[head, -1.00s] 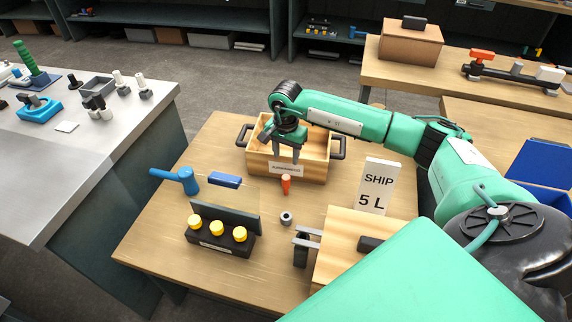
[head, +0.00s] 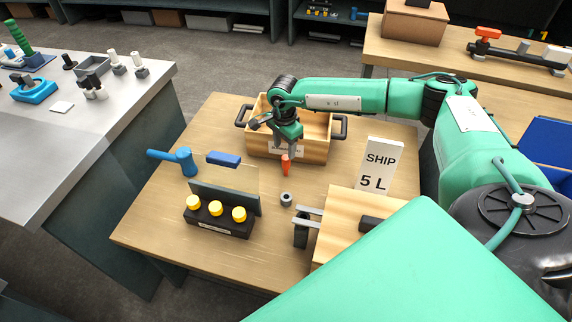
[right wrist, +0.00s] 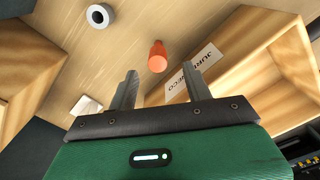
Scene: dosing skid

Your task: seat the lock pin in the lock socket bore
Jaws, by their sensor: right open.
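The orange-red lock pin (head: 286,166) stands upright on the wooden table, just in front of the wooden box. In the right wrist view the pin (right wrist: 157,57) shows just beyond my fingertips, between their lines. The grey ring-shaped lock socket (head: 286,199) sits on the table nearer to me, its dark bore facing up; the right wrist view also shows this socket (right wrist: 87,104) at left. My right gripper (head: 285,152) is above and close to the pin, open and empty, pointing down. In the right wrist view its fingers (right wrist: 160,82) are spread apart. My left gripper is out of view.
The wooden box (head: 312,150) with black handles is behind the pin. A SHIP 5 L sign (head: 379,165) and a wooden block (head: 350,215) stand right. A black base with yellow knobs (head: 217,222), a blue handle (head: 185,160) and a blue block (head: 223,159) are left.

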